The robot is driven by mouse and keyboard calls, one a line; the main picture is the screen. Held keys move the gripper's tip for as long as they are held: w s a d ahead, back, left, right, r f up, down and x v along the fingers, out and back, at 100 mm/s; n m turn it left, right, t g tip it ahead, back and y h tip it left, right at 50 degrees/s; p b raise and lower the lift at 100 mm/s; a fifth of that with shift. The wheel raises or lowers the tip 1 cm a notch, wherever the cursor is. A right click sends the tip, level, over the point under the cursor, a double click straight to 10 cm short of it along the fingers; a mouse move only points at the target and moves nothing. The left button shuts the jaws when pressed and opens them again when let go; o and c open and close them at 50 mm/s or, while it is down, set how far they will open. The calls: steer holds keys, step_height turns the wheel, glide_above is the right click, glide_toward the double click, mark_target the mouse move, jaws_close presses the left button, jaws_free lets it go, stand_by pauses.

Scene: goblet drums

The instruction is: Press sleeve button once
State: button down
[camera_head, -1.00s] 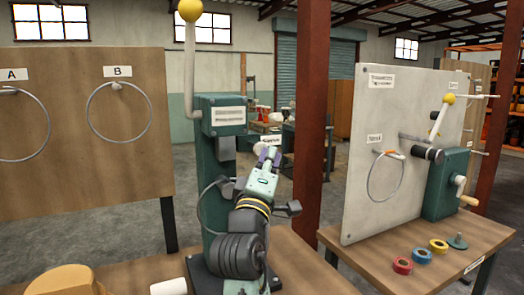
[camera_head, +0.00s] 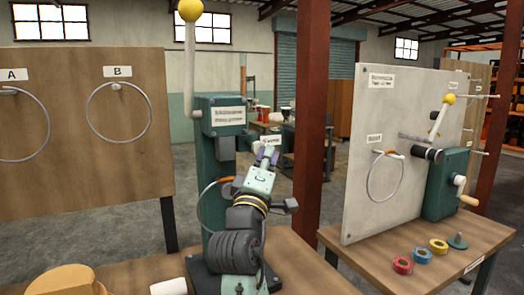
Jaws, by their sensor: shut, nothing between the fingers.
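My gripper (camera_head: 267,155) is shut and empty, raised in front of the right side of a dark green press-like machine (camera_head: 216,165). The machine has an upright white lever with a yellow ball (camera_head: 190,10) and a white text plate (camera_head: 228,116). A small white label (camera_head: 271,140) shows just above my fingertips; its print is too small to read surely. I cannot make out a sleeve button, which may be hidden behind my gripper. Contact cannot be told.
Rings hang on the brown board (camera_head: 60,170) at left. A pale panel (camera_head: 400,100) with another ring (camera_head: 371,180) and a green crank unit (camera_head: 448,185) stands at right. Red, blue and yellow rings lie before it. A rust-coloured post (camera_head: 311,120) stands right of my arm.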

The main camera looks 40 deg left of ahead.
steer(key=shift+a, duration=0.25)
stand_by(0.4)
steer(key=shift+s+d, duration=0.25)
steer(key=shift+d, duration=0.35)
steer(key=shift+s+d, duration=0.2)
steer(key=shift+d, duration=0.4)
steer(key=shift+d, duration=0.1)
steer(key=shift+s+d+p, duration=0.15)
steer(key=shift+s+d, duration=0.15)
steer(key=shift+d, duration=0.45)
steer(key=shift+s+d+p, duration=0.1)
steer(key=shift+s+d, duration=0.25)
steer(key=shift+d, duration=0.4)
steer(key=shift+s+d+p, duration=0.15)
steer(key=shift+s+d, duration=0.15)
steer(key=shift+d, duration=0.45)
